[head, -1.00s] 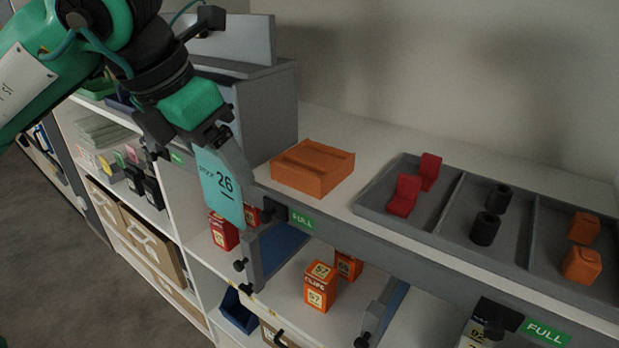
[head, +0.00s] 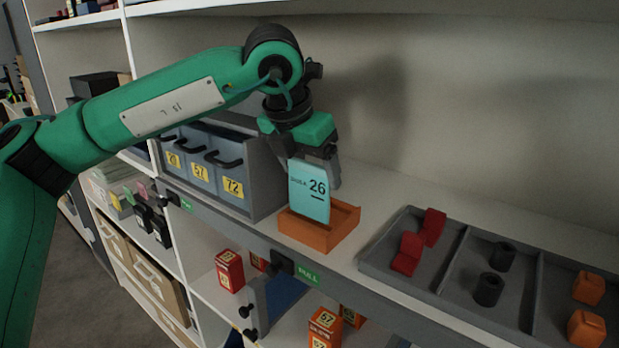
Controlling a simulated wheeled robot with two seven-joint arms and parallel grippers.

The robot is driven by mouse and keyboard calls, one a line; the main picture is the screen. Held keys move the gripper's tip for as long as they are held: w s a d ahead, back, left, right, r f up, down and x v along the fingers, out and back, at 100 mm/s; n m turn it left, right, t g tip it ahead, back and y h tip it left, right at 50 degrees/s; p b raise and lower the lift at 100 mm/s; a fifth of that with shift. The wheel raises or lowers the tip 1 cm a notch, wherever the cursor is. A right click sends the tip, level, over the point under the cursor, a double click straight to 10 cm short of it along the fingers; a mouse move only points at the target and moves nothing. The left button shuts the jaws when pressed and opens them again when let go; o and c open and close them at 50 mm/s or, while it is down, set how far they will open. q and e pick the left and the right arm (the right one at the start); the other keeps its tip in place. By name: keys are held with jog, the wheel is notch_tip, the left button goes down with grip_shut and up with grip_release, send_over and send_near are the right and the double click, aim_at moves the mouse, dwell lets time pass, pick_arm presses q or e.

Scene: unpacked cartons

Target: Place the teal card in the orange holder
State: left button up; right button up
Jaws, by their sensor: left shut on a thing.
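The teal card (head: 309,192), marked 26, is upright in the head view. My left gripper (head: 318,165) is shut on its upper part from above. The orange holder (head: 336,232) sits on the shelf top near its front edge. The card's lower edge overlaps the holder's left part in the picture; I cannot tell whether it is in the slot or just above or in front of it. My right gripper is not in view.
A grey cabinet with numbered drawers (head: 229,184) stands close left of the holder. A grey divided tray (head: 456,250) with red, black and orange pieces lies to the right. Red boxes (head: 229,270) stand on the shelf below. A wall is behind.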

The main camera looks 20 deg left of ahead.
aim_at(307, 182)
pick_arm(q)
jog(key=shift+f+p, duration=0.55)
jog(key=shift+f, duration=1.05)
jog(key=shift+w+f, duration=0.1)
jog(key=shift+f, duration=0.1)
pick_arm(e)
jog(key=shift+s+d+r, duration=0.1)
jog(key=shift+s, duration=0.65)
pick_arm(q)
jog(key=shift+f+b, duration=0.15)
jog(key=shift+b, duration=0.15)
jog(key=o, duration=1)
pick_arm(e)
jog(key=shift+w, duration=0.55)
